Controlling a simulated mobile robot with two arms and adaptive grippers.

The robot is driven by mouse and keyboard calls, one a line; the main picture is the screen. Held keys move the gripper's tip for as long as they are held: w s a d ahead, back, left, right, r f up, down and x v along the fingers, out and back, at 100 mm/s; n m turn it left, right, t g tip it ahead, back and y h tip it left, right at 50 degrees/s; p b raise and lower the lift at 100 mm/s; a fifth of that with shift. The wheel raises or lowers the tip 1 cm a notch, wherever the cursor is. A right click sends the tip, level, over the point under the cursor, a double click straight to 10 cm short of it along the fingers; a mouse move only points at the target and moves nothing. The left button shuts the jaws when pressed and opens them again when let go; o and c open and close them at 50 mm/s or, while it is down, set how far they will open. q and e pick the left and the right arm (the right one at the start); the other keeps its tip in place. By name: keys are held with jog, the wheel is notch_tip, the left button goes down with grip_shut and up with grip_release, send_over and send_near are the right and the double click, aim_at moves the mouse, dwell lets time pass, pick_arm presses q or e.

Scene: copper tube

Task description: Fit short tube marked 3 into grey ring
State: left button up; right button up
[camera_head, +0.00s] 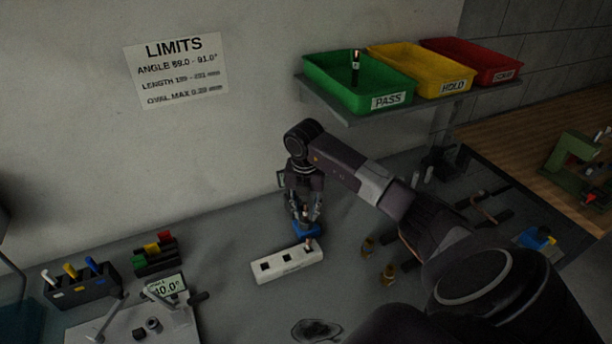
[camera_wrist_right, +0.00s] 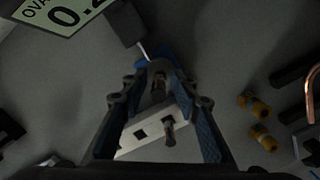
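I cannot make out the grey ring; the fingers hide that spot. My left gripper is not in view.
A green PASS tray (camera_head: 385,103) on the shelf holds an upright tube (camera_head: 355,66); yellow (camera_head: 430,86) and red (camera_head: 480,69) trays stand beside it. Brass fittings (camera_head: 388,274) lie right of the block. A display gauge (camera_head: 166,287) and marker rack (camera_head: 82,288) stand left.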

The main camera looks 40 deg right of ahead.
dwell(0.3)
notch_tip(320, 180, up, 12)
jog(key=shift+s+a, duration=0.4)
jog(key=shift+a, duration=0.05)
jog(key=shift+f, duration=0.15)
dwell(0.4)
